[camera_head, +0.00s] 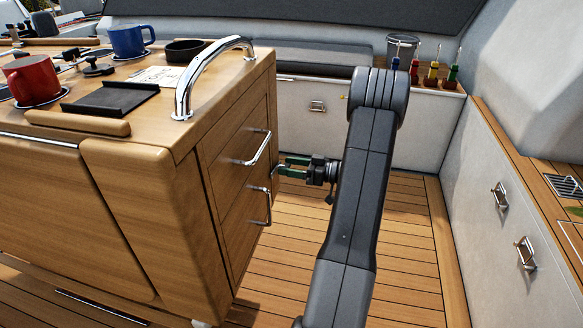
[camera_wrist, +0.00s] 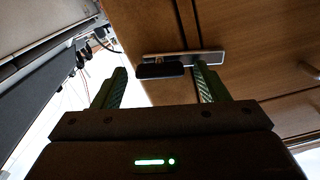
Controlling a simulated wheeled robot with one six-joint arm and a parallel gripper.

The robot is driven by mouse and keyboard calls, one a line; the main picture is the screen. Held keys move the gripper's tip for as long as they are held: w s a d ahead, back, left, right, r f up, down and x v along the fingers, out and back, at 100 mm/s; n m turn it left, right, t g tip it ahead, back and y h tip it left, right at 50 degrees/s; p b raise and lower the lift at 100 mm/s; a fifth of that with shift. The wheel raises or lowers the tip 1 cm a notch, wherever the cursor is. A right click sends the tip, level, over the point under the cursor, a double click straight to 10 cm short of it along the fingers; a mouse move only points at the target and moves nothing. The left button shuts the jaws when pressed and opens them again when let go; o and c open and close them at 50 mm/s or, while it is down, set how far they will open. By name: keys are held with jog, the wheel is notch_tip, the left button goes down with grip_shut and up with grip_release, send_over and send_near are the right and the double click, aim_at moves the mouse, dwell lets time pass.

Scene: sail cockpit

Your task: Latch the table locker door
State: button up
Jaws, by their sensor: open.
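The wooden table locker (camera_head: 150,200) stands at the left in the head view. Its end face has an upper front with a metal bar handle (camera_head: 258,148) and a lower front, which I take for the door (camera_head: 238,240), with an upright handle (camera_head: 264,207). Both fronts look about flush. My gripper (camera_head: 283,169) is open beside this face, near its far edge. In the wrist view, a metal latch plate (camera_wrist: 207,57) with a dark knob (camera_wrist: 160,71) lies beyond and between my fingers. Contact and whether the latch is engaged cannot be told.
A curved grab rail (camera_head: 205,75) rises from the tabletop. A red mug (camera_head: 32,80) and a blue mug (camera_head: 130,41) stand on top. White lockers bound the far and right sides. The plank floor (camera_head: 400,240) right of my arm is clear.

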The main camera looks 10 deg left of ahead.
jog(key=c, duration=1.4)
jog(key=shift+s+n+b, duration=0.1)
jog(key=shift+n+b, duration=0.4)
jog(key=shift+n, duration=1)
jog(key=o, duration=1.4)
jog(key=d+p, duration=0.3)
jog(key=d, duration=1)
jog(key=shift+s+d, duration=0.2)
jog(key=shift+d, duration=0.2)
